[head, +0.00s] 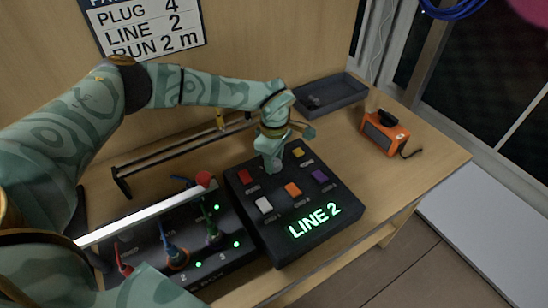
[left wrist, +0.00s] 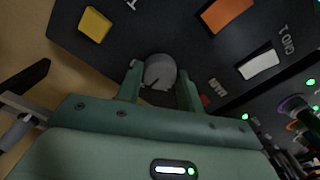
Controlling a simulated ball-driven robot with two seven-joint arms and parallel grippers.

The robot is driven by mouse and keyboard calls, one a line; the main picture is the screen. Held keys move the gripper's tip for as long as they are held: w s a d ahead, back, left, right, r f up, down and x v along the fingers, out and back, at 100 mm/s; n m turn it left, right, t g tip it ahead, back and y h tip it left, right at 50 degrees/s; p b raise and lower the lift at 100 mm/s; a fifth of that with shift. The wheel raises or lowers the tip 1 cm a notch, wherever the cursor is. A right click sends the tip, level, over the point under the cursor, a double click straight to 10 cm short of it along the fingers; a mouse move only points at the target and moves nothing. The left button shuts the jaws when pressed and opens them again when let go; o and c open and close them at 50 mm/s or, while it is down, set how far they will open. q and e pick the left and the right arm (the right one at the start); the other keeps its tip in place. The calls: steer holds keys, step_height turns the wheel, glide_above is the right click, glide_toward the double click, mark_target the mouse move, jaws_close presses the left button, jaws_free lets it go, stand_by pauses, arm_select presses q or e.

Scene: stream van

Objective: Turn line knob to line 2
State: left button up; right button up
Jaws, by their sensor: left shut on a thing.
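The line knob (left wrist: 160,72) is a round grey knob with a dark pointer mark, on the black control box (head: 246,222). It shows between the fingers of my left gripper (left wrist: 160,85) in the left wrist view. The box's display reads LINE 2 (head: 314,219) in glowing green. My right gripper is not in view.
Coloured buttons, including an orange one (head: 292,190) and a white one (head: 264,205), sit close around the gripper. A plug box (head: 215,283) with cables stands left. A dark tray (head: 345,90) and an orange device (head: 384,133) lie behind and right. A sign (head: 148,28) reads LINE 2.

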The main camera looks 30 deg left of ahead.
arm_select(q)
steer(key=o, duration=1)
step_height(320, 180, up, 16)
steer(key=p, duration=0.3)
steer(key=shift+r, duration=0.2)
